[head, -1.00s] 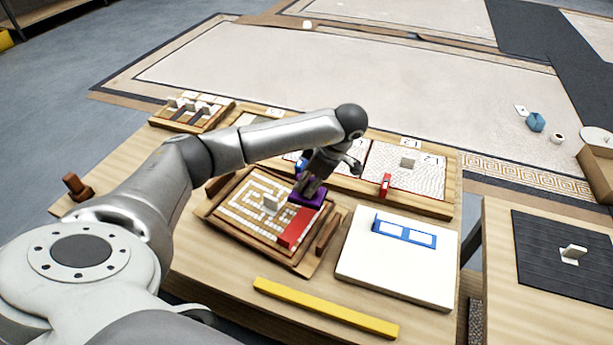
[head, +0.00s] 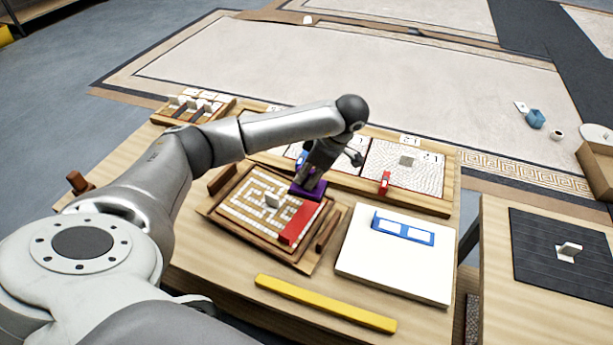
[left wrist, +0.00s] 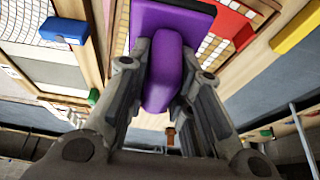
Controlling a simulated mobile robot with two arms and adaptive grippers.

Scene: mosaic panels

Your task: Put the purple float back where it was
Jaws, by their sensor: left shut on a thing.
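The purple float (head: 313,187) has a flat purple plate and a rounded purple handle. In the left wrist view its handle (left wrist: 166,70) sits between the two fingers of my left gripper (left wrist: 168,85), which is shut on it. In the head view my left gripper (head: 312,175) holds the float at the back right corner of the mosaic panel (head: 245,212), beside the red float (head: 300,222). I cannot tell whether the purple plate touches the panel or hangs just above it. My right gripper is not in view.
A white board (head: 390,270) with a blue frame-like tool (head: 404,229) lies to the right. A yellow bar (head: 325,303) lies along the table's front. A long tray at the back holds patterned panels and a small red tool (head: 384,182). Bare tabletop lies left of the panel.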

